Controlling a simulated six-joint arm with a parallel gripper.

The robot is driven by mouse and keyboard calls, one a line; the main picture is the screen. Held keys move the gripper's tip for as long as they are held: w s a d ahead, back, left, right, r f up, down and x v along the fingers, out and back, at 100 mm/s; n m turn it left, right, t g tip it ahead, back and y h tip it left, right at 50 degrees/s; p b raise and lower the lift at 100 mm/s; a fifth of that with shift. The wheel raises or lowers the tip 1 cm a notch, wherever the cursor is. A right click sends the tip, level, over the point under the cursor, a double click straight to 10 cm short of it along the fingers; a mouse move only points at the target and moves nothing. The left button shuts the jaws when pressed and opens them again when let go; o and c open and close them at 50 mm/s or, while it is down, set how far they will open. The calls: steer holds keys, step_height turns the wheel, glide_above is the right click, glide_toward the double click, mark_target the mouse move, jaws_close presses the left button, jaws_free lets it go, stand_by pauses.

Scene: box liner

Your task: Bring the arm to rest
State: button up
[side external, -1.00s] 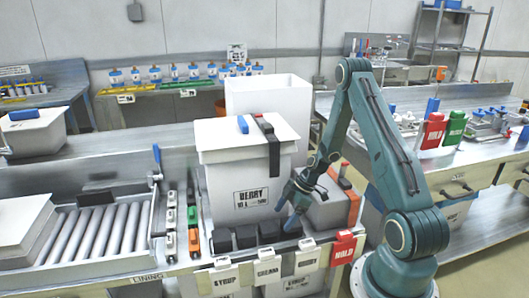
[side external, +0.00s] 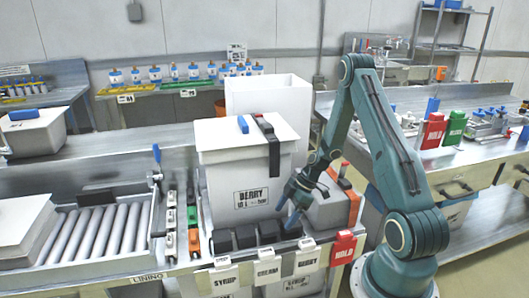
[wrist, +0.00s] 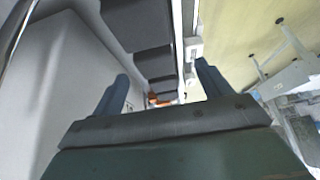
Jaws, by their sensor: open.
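My gripper (side external: 287,212) hangs at the front right of the white box labelled BERRY (side external: 234,185), just above the row of black blocks (side external: 268,231). In the wrist view, its two blue fingers (wrist: 158,88) stand well apart with nothing between them. The black blocks (wrist: 144,38) run away from me beyond the fingers, and the pale box wall (wrist: 65,80) is at the left. I cannot tell from the side view whether a fingertip touches a block.
A grey lidded bin (side external: 328,207) stands close to the right of my gripper. A red HOLD tag (side external: 343,247) and white SYRUP, CREAM and BERRY tags hang along the bench front. A roller conveyor (side external: 95,235) lies at the left. Open floor shows at the right.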

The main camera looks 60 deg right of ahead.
steer(key=s+a+r+m+h, duration=0.1)
steer(key=a+r, duration=0.3)
steer(key=r, duration=0.3)
steer(key=a+r+m+g+h, duration=0.1)
steer(key=a+r, duration=0.3)
steer(key=r, duration=0.4)
steer(key=s+a+r+m+h, duration=0.1)
steer(key=a+r, duration=0.4)
steer(key=r, duration=0.2)
steer(key=s+a+r+m+t, duration=0.1)
steer(key=s+a+r+m, duration=0.2)
steer(key=s, duration=0.4)
steer(key=s+a+r+m+t+h, duration=0.1)
steer(key=s+a+r+m, duration=0.2)
steer(key=s+r, duration=0.4)
steer(key=shift+s+a+r+t, duration=0.2)
steer(key=shift+a+r+t, duration=0.1)
steer(key=shift+a+r, duration=0.5)
